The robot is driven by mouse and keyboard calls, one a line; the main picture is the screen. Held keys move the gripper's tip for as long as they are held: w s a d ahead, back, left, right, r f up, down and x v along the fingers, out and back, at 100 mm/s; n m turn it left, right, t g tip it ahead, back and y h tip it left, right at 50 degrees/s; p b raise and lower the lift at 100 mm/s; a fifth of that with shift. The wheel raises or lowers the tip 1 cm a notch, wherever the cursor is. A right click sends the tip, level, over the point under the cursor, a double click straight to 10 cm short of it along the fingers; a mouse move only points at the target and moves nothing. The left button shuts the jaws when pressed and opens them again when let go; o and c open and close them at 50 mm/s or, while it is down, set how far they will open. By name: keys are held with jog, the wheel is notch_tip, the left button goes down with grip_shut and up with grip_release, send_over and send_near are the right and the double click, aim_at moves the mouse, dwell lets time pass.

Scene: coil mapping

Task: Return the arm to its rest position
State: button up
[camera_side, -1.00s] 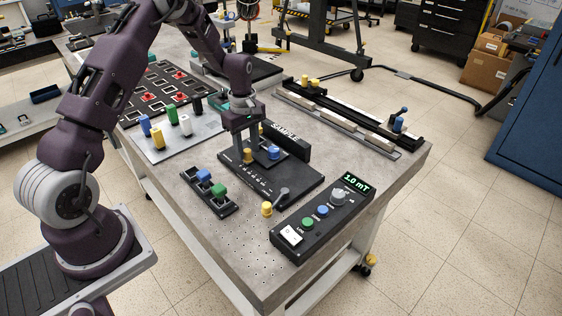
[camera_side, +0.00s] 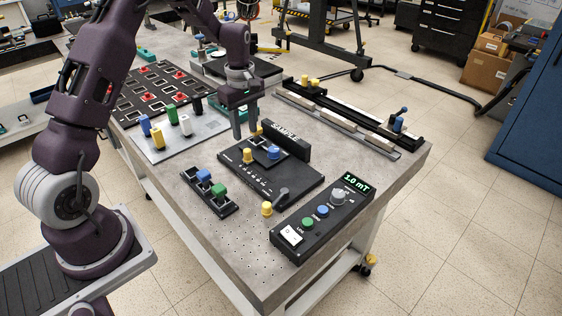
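My gripper (camera_side: 246,130) hangs fingers-down above the far edge of the black sample board (camera_side: 301,184). Its two fingers are apart with nothing visible between them. The board has a raised SAMPLE plate (camera_side: 286,140) along its far side. A yellow-capped piece (camera_side: 248,156) and a blue-capped piece (camera_side: 273,152) stand on the board, clear of my fingers. My arm reaches in from the left over the bench.
A control box (camera_side: 322,216) reads 1.0 mT at the front right. A rack with blue and green pieces (camera_side: 210,192) stands at the front. Colored posts stand on a grey plate (camera_side: 205,131); a rail (camera_side: 345,118) lies at the right. The bench front (camera_side: 235,255) is clear.

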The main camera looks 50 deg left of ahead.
jog(key=s+d+r+m+t, duration=0.1)
jog(key=s+d+r+m, duration=0.35)
jog(key=r, duration=0.35)
jog(key=s+d+r+m+t, duration=0.1)
jog(key=s+d+r+m, duration=0.25)
jog(key=d+r, duration=0.35)
jog(key=s+d+r+m+t, duration=0.1)
jog(key=s+d+r+m, duration=0.1)
jog(key=s+m, duration=0.3)
jog(key=s+d+r+m+t, duration=0.2)
jog(key=s+d+m, duration=0.2)
jog(key=s, duration=1)
jog(key=shift+s+d+r+m+t, duration=0.2)
jog(key=shift+d+m+t, duration=0.15)
jog(key=shift+m, duration=0.15)
